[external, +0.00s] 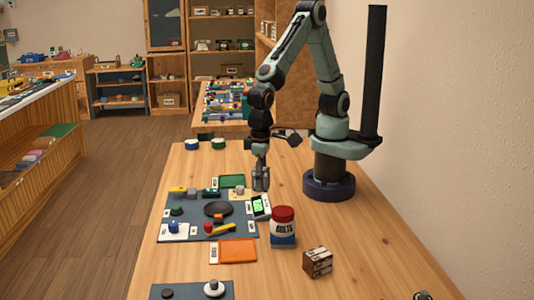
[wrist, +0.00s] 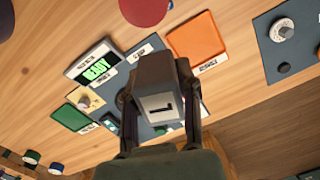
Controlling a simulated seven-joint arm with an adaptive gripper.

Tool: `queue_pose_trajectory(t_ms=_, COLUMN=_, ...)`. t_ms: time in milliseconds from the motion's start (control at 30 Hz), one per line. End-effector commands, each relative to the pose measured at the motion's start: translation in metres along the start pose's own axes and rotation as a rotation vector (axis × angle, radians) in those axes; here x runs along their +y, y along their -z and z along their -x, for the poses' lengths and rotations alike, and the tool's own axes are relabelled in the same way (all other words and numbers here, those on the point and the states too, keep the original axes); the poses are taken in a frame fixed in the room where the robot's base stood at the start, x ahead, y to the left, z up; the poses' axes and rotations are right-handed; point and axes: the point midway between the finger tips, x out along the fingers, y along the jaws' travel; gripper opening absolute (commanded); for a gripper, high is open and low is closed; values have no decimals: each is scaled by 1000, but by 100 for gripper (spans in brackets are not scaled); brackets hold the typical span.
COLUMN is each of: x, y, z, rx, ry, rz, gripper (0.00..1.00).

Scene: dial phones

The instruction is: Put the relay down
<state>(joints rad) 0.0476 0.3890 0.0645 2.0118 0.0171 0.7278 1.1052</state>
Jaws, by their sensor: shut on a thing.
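The relay is a dark grey block with a white label (wrist: 160,88), held between the two fingers of my gripper (wrist: 158,108) in the wrist view. In the external view my gripper (external: 261,182) points down above the table, near the far right part of the grey mat (external: 190,209). The block looks small and grey there, and its height over the table is hard to judge. An orange tray (external: 238,251) lies at the mat's near edge and a green tray (external: 232,181) at its far edge. Both look empty.
A small display with green lit text, READY (wrist: 95,68), stands by the mat. A white jar with a red lid (external: 283,215) and a brown box (external: 318,262) are to the right. A second grey mat with knobs (external: 188,292) is in front. Bare wood lies on the right.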

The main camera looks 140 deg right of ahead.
Motion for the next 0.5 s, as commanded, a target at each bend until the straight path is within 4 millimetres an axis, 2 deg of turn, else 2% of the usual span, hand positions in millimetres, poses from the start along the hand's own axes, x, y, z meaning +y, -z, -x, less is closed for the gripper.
queue_pose_trajectory(t_ms=33, x=13, y=31, z=0, rx=2, ry=0, rz=-90, gripper=0)
queue_pose_trajectory(t_ms=167, x=58, y=100, z=0, rx=9, ry=2, rz=-304, gripper=0)
queue_pose_trajectory(t_ms=200, x=75, y=119, z=1, rx=12, ry=3, rz=-372, gripper=0)
queue_pose_trajectory(t_ms=267, x=102, y=145, z=0, rx=14, ry=2, rz=-474, gripper=0)
queue_pose_trajectory(t_ms=400, x=177, y=192, z=0, rx=22, ry=2, rz=-713, gripper=0)
queue_pose_trajectory(t_ms=500, x=234, y=212, z=-2, rx=24, ry=-1, rz=-876, gripper=0)
